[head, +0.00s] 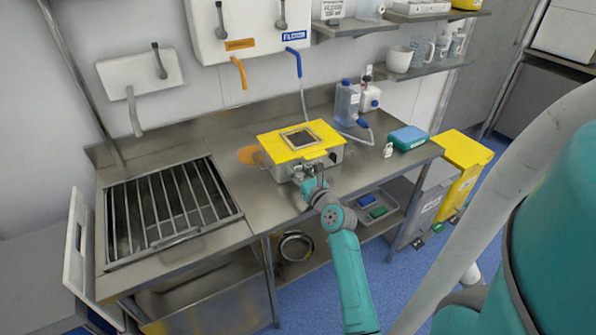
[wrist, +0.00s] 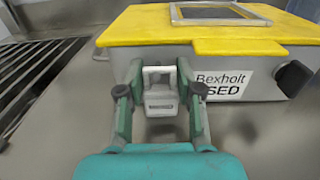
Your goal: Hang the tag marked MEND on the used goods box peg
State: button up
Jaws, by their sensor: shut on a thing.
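The used goods box (head: 293,172) is a metal box with a yellow lid on the steel counter. In the wrist view its front (wrist: 225,85) carries a label reading "Bexholt" and "SED", its left end hidden behind my finger. A dark knob-like part (wrist: 293,78) sticks out at the right of the label; I cannot tell whether it is the peg. My gripper (wrist: 160,100) is shut on a small pale tag (wrist: 161,99) with a loop at its top, held in front of the box. The writing on the tag is too small to read. My gripper (head: 314,184) also shows before the box in the head view.
A sink with a bar grating (head: 170,210) lies to the left. Shelves (head: 425,62) hang above. Bare counter (head: 245,190) lies left of my gripper.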

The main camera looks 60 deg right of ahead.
jog(key=o, duration=1)
jog(key=v, duration=1.2)
jog(key=shift+d+f, duration=0.1)
